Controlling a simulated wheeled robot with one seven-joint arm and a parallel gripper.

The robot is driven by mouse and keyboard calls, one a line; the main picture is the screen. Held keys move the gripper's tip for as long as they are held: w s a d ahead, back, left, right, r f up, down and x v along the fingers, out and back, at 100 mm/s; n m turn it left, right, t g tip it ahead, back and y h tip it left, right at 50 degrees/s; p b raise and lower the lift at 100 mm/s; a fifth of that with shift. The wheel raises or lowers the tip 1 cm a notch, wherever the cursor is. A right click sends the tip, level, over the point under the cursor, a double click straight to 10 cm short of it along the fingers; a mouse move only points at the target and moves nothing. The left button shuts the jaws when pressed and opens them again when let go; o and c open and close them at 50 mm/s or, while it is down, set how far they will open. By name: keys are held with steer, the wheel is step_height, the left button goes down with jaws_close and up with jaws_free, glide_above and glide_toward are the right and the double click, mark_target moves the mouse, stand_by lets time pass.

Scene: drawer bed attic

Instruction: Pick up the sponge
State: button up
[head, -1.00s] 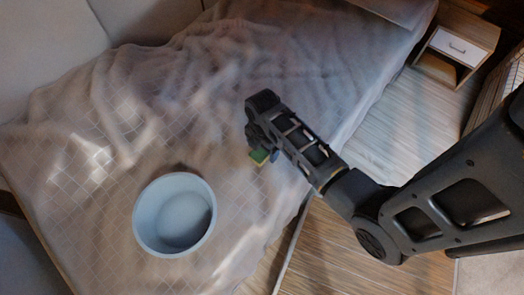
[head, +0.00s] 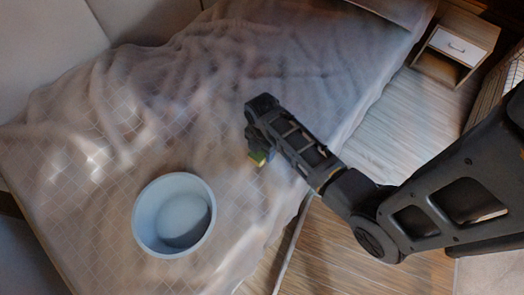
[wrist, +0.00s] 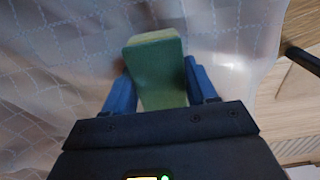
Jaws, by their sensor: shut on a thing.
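The sponge (wrist: 157,75) is a green block with a yellowish far end, between the two blue fingers of my gripper (wrist: 160,88) in the wrist view. My gripper is shut on it. In the head view a small part of the sponge (head: 259,158) shows below my gripper (head: 258,148), over the bed. Most of the sponge is hidden there by my gripper and arm. I cannot tell for sure whether it touches the blanket.
A light blue round bucket (head: 147,212) stands on the bed (head: 85,125), left of my gripper. The blanket is wrinkled towards the back. A wooden nightstand (head: 457,45) stands at the upper right. The bed's edge and wooden floor (head: 385,130) lie to the right.

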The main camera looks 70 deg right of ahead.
steer(key=shift+r, duration=0.1)
steer(key=shift+r, duration=0.55)
step_height(320, 180, up, 3)
steer(key=s+d+r, duration=0.6)
steer(key=s+d, duration=0.1)
steer(key=d, duration=0.2)
steer(key=shift+s+r, duration=0.2)
steer(key=shift+r, duration=0.15)
